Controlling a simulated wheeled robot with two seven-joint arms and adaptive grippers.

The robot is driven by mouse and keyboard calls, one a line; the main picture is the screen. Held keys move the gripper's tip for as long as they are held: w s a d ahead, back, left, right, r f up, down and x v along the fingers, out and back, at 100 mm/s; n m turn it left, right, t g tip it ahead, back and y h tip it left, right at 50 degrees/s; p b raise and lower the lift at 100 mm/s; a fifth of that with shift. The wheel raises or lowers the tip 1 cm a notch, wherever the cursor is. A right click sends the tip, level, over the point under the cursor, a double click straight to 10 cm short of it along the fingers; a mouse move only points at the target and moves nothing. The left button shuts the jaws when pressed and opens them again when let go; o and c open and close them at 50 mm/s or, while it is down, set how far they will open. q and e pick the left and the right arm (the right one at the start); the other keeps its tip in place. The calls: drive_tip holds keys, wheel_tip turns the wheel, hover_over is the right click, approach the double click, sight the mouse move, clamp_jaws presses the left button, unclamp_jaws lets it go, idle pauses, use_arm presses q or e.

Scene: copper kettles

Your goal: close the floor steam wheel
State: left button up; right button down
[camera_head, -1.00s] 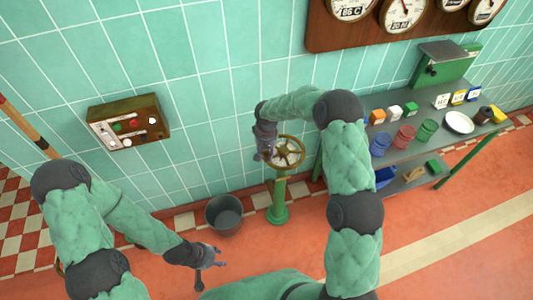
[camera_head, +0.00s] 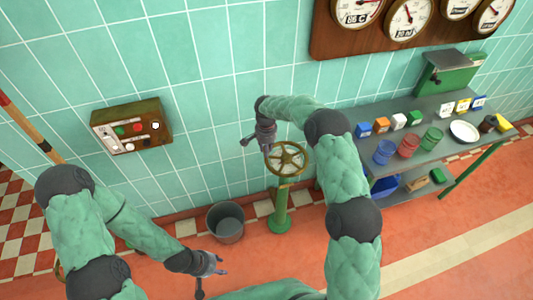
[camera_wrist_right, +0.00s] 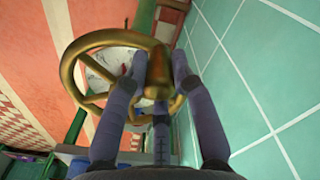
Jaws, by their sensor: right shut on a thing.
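The floor steam wheel (camera_head: 301,158) is a brass, spoked handwheel on top of a green floor post (camera_head: 281,210). My right gripper (camera_head: 267,144) is at the wheel's left rim, near the wall. In the right wrist view my right gripper (camera_wrist_right: 157,68) has its dark fingers on both sides of the brass rim of the wheel (camera_wrist_right: 74,65), shut on it. Part of the rim is hidden behind the fingers. My left gripper (camera_head: 217,268) hangs low over the floor at the lower middle, fingers spread, empty and apart from the wheel.
A grey bucket (camera_head: 226,222) stands left of the post. A workbench (camera_head: 448,151) with several cups and boxes is at the right. A control box (camera_head: 132,126) and a gauge board (camera_head: 372,40) are on the tiled wall. Red floor in front is clear.

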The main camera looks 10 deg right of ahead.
drive_tip(key=shift+w+d+m, duration=0.25)
drive_tip(key=shift+w+m, duration=0.25)
drive_tip(key=shift+m, duration=0.15)
drive_tip(key=shift+w+d+m, duration=0.2)
drive_tip(key=shift+w+m, duration=0.25)
drive_tip(key=shift+m, duration=0.2)
drive_tip(key=c, duration=1)
unclamp_jaws()
wheel_tip(320, 180, up, 12)
